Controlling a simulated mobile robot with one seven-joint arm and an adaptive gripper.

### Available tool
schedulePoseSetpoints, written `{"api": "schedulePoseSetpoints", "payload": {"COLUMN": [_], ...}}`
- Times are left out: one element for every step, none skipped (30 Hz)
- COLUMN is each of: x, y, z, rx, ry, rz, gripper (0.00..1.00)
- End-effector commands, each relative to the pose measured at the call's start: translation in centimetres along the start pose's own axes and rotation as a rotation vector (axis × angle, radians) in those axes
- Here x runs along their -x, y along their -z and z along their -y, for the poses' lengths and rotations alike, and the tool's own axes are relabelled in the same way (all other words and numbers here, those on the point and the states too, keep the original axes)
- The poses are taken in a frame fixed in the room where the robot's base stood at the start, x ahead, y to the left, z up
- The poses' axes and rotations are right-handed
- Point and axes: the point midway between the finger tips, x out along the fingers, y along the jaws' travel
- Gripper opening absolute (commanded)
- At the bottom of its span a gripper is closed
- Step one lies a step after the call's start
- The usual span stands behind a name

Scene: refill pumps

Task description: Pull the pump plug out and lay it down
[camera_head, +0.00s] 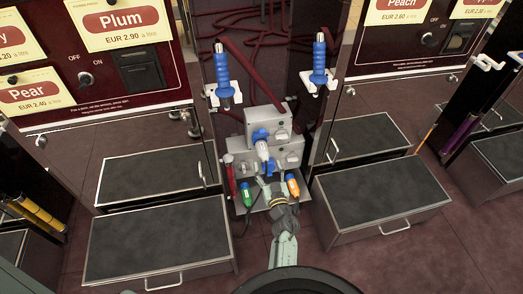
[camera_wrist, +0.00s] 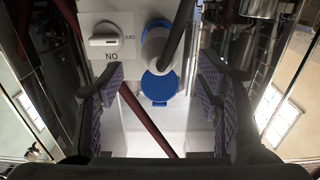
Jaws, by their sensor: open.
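The pump plug is a grey-white plug (camera_head: 262,150) with a blue socket around it, on the front of a grey box (camera_head: 287,158) in the middle of the head view. In the wrist view the plug (camera_wrist: 158,46) sits at the blue socket, with a blue round flap (camera_wrist: 158,88) below it and a dark cable leading up from it. My gripper (camera_head: 272,183) is just in front of and below the plug. In the wrist view my gripper (camera_wrist: 158,92) is open, its padded fingers wide apart on either side, touching nothing visible.
A green connector (camera_head: 247,195) and an orange connector (camera_head: 292,186) are close beside my gripper. A rotary switch (camera_wrist: 103,40) is left of the plug. Blue-handled nozzles (camera_head: 222,75) (camera_head: 319,65) hang above. Dark-topped steps (camera_head: 160,240) (camera_head: 384,205) flank the box.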

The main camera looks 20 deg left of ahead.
Motion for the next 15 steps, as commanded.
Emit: {"api": "schedulePoseSetpoints", "payload": {"x": [-0.9, -1.4, -1.9, -2.3, -2.8, -3.2, -3.6, -3.9, -4.3, -4.5, -4.8, -5.0, -5.2, -5.3, -5.4], "y": [-0.3, -0.2, -0.2, 0.0, 0.1, 0.1, 0.0, 0.1, 0.0, 0.0, 0.0, 0.0, 0.0, 0.0, 0.0], "z": [0.1, 0.0, 0.0, 0.0, 0.0, 0.0, 0.0, 0.0, 0.0, 0.0, 0.0, 0.0, 0.0, 0.0, 0.0], "rx": [0.001, 0.000, 0.000, 0.000, -0.001, -0.001, -0.001, -0.001, 0.000, 0.000, 0.000, 0.000, 0.000, 0.000, 0.000], "ry": [0.002, 0.002, 0.001, 0.000, 0.000, 0.000, 0.000, 0.000, 0.000, 0.000, 0.000, 0.000, 0.000, 0.000, 0.000], "rz": [-0.002, -0.003, -0.003, -0.002, -0.001, -0.001, -0.001, -0.001, 0.000, 0.000, 0.000, 0.000, 0.000, 0.000, 0.000], "gripper": [0.59, 0.59, 0.59, 0.59, 0.59, 0.59, 0.59, 0.59, 0.59, 0.59, 0.59, 0.59, 0.59, 0.59, 0.59]}}
